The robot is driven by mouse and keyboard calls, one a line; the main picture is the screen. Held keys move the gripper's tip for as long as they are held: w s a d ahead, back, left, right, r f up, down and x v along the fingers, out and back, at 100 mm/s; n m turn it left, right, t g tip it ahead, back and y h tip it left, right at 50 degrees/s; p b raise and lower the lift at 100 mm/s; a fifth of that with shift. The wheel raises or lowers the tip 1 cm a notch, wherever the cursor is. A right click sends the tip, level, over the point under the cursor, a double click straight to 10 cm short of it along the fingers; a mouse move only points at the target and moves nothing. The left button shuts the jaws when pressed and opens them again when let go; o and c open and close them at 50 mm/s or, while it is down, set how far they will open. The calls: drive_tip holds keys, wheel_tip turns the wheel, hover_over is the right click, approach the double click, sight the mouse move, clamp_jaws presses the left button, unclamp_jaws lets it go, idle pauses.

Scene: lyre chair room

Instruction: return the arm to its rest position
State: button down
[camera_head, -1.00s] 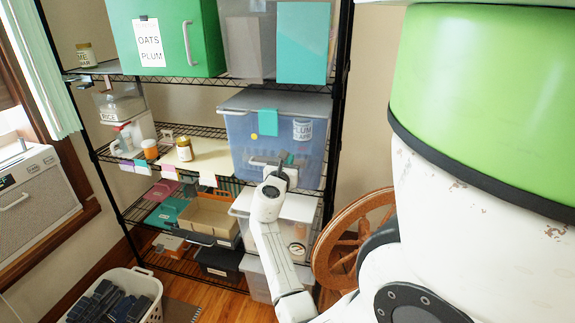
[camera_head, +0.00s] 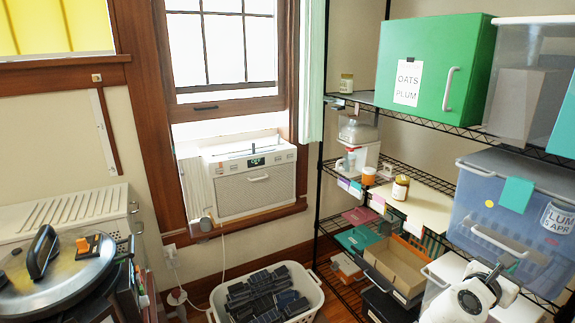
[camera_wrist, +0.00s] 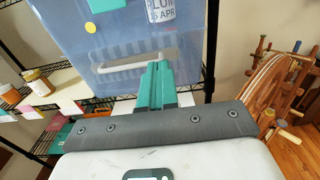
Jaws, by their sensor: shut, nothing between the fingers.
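My gripper shows in the wrist view with its green fingers (camera_wrist: 156,84) together and nothing between them. It points toward the front of a blue translucent bin (camera_wrist: 190,62) with a white handle; I cannot tell whether the fingertips touch it. In the head view my white arm (camera_head: 478,296) is at the bottom right, in front of the shelf and just below the blue bin (camera_head: 493,215). The fingers are hard to make out there.
The black wire shelf (camera_head: 329,190) holds jars, a green box (camera_head: 432,70) and a cardboard tray (camera_head: 397,266). A laundry basket (camera_head: 312,285) of dark items stands on the floor. A window air conditioner (camera_head: 252,180) is behind. A wooden spinning wheel (camera_wrist: 268,90) stands right in the wrist view.

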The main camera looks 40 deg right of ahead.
drive_tip(key=w+a+f+m+t+y, duration=0.35)
drive_tip(key=a+f+m+y, duration=0.2)
drive_tip(key=a+f, duration=0.35)
drive_tip(key=w+a+f+m+t+y, duration=0.2)
drive_tip(key=w+a+f+m+y, duration=0.35)
drive_tip(key=a, duration=0.55)
drive_tip(key=s+a+f+m+y, duration=0.2)
drive_tip(key=a+f+y, duration=0.1)
drive_tip(key=a, duration=0.8)
drive_tip(key=s+a+f+m+y, duration=0.2)
drive_tip(key=a+f, duration=0.3)
drive_tip(key=a, duration=0.6)
drive_tip(key=shift+a+m+y, duration=0.2)
drive_tip(key=shift+m+y, duration=0.3)
drive_tip(key=shift+y, duration=0.2)
drive_tip(key=shift+s+g, duration=0.1)
drive_tip(key=shift+g, duration=0.15)
